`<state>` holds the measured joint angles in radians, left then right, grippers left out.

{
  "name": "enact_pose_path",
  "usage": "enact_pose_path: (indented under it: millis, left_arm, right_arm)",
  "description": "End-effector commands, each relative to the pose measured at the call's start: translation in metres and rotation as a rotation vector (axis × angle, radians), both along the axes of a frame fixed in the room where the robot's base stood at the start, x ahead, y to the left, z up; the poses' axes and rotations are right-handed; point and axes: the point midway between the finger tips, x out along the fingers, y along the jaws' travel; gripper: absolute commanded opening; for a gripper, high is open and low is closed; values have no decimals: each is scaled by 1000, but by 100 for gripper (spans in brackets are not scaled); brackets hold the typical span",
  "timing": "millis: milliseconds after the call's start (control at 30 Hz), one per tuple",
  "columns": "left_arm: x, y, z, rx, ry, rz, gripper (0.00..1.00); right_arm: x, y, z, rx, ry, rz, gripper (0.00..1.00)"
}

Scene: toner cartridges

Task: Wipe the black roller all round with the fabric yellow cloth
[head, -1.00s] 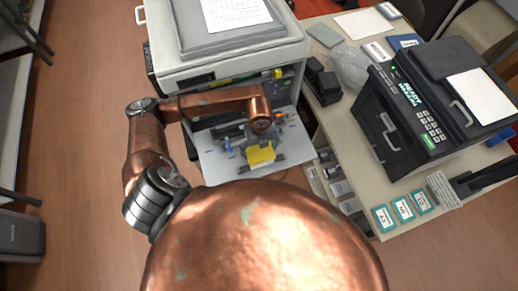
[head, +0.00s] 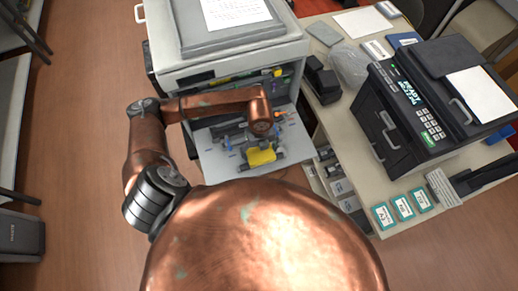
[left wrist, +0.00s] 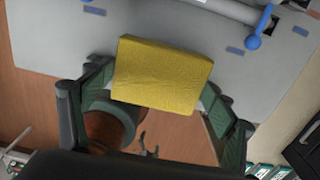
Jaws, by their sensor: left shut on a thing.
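The yellow cloth (head: 261,156) is a folded, thick pad over the front part of the open printer's pale tray. In the left wrist view the cloth (left wrist: 163,72) sits between the two green-lined fingers of my left gripper (left wrist: 158,88), which is shut on it. A dark cylinder (head: 230,130), likely the black roller, lies on the tray behind the cloth, partly hidden by my arm. In the left wrist view a greyish cylinder end shows at the top edge, apart from the cloth; I cannot tell whether it is the roller. My right gripper is not in view.
The pale tray (head: 212,168) juts from the open printer (head: 195,60). A blue lever (left wrist: 254,42) stands on it. A side table (head: 340,118) at right holds a black machine (head: 425,110) and teal-edged cards (head: 403,208). Wooden floor lies open at left.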

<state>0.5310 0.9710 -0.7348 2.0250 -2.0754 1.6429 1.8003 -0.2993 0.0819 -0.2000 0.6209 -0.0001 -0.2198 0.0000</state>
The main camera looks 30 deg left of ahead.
Motion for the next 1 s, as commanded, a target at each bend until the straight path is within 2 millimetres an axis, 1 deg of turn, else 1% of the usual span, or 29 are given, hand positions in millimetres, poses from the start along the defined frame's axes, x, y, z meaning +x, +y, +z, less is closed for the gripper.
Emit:
enact_pose_path:
  millis: [1000]
  left_arm:
    - [-15,-17,-5,0,0,-1,60]
  right_arm:
    - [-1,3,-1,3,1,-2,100]
